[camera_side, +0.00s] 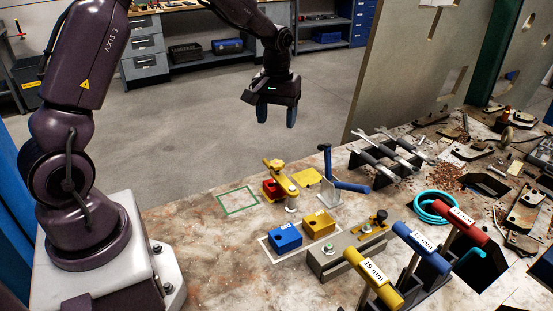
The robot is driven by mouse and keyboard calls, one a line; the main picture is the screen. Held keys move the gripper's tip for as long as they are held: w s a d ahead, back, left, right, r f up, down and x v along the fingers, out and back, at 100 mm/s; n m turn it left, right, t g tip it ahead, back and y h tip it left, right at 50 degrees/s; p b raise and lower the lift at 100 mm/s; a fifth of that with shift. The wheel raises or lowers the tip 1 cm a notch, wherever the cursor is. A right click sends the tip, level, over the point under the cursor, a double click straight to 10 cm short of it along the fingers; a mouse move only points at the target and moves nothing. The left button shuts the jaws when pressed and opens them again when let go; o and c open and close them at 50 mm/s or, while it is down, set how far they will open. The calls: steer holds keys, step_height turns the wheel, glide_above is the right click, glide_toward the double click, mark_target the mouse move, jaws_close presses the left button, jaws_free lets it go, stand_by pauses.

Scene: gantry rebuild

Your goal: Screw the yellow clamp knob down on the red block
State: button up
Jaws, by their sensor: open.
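The red block (268,188) sits on the bench, partly hidden under a yellow clamp arm (286,187). A yellow clamp knob (274,164) stands on top of the clamp, above the red block. Whether the knob is tight cannot be told from here. My gripper (276,117) hangs in the air above and behind the clamp, with its blue fingers pointing down. It is open and empty, well clear of the knob.
A blue block (285,237) and a yellow block (318,222) stand in a white outline in front. A blue lever (346,184) is right of the clamp. Tools with yellow (372,277), blue and red handles stand at front right. A green outlined square (222,205) is empty.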

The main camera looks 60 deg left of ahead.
mark_target(277, 164)
step_height(277, 164, down, 12)
stand_by(0.4)
